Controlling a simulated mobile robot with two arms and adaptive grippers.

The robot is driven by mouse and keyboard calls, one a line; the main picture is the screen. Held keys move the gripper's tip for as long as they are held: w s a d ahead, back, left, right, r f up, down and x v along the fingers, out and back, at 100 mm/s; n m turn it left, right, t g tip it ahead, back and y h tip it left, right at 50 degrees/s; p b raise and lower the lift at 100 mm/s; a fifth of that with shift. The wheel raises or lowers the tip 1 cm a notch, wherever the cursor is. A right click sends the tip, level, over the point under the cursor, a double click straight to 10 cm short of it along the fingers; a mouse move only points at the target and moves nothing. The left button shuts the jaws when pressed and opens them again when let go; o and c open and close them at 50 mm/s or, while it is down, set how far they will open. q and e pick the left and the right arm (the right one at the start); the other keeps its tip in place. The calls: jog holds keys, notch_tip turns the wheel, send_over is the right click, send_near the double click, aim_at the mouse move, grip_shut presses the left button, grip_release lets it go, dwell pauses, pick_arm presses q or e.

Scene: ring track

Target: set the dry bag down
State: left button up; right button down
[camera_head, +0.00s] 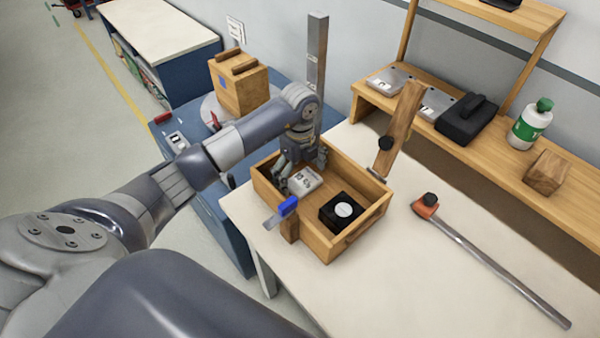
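A small pale grey packet with dark marks (306,181), which looks like the dry bag, is inside the open wooden box (331,252) on the table. My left gripper (303,178) reaches down into the box with its fingers apart, on either side of the packet. I cannot tell whether the fingers press on the packet or whether it touches the box floor. My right gripper is not in view.
A black block with a white disc (342,212) sits in the box. A blue-handled clamp (286,207) is at its near wall. A long-handled tool (490,262) lies to the right. The shelf (440,145) holds a bottle (531,125) and a black case (467,120).

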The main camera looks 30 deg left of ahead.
aim_at(300, 177)
pick_arm(q)
jog(key=shift+r, duration=0.1)
notch_tip(300, 177, up, 12)
jog(key=b, duration=0.1)
jog(key=shift+b, duration=0.4)
dwell(0.5)
